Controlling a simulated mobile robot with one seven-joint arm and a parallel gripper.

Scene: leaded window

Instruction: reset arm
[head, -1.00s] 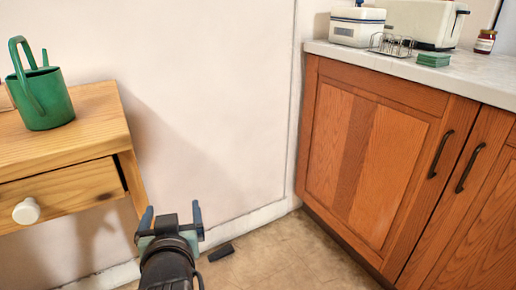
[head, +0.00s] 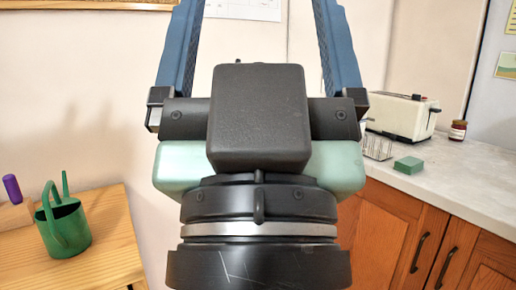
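My gripper (head: 262,55) is raised close in front of the head camera and fills the middle of the view. Its two blue fingers point up and stand wide apart, with nothing between them. The fingertips reach the top edge of the picture or pass out of it. My wrist hides the wall and part of the counter behind it.
A wooden table (head: 115,235) at the left holds a green watering can (head: 66,228) and a purple-handled thing (head: 12,189). At the right, a pale counter (head: 470,175) over wooden cabinets (head: 385,225) bears a toaster (head: 402,117), a wire rack (head: 377,146), a green block (head: 408,165) and a jar (head: 457,130).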

